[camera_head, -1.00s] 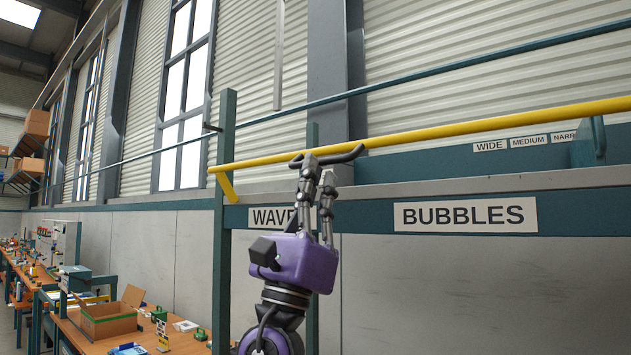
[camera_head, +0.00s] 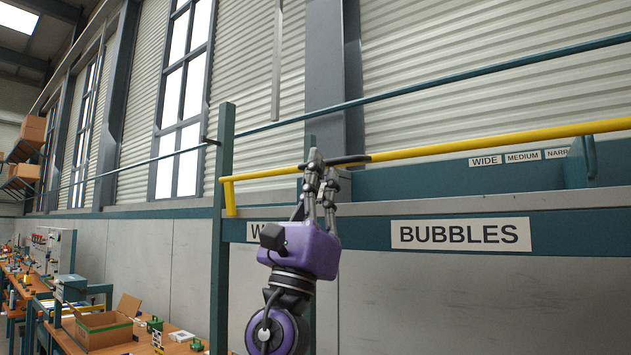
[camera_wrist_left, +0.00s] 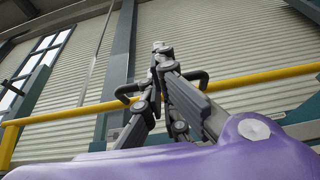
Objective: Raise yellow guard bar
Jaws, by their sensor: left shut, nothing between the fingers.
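A dark handle (camera_head: 350,160) sits on the bar. My left gripper (camera_head: 320,160) is shut and empty, its fingers pointing up at the handle and hiding part of it. In the left wrist view, the fingers (camera_wrist_left: 163,55) cross in front of the bar (camera_wrist_left: 62,115), with handle ends (camera_wrist_left: 199,77) showing on both sides. Whether the fingers touch it I cannot tell. My right gripper is out of view.
A green post (camera_head: 224,150) stands left of my gripper, and a green rail (camera_head: 440,85) runs behind and above. A "BUBBLES" label (camera_head: 459,233) is on the beam below the bar. Workbenches with an open cardboard box (camera_head: 103,329) stand lower left.

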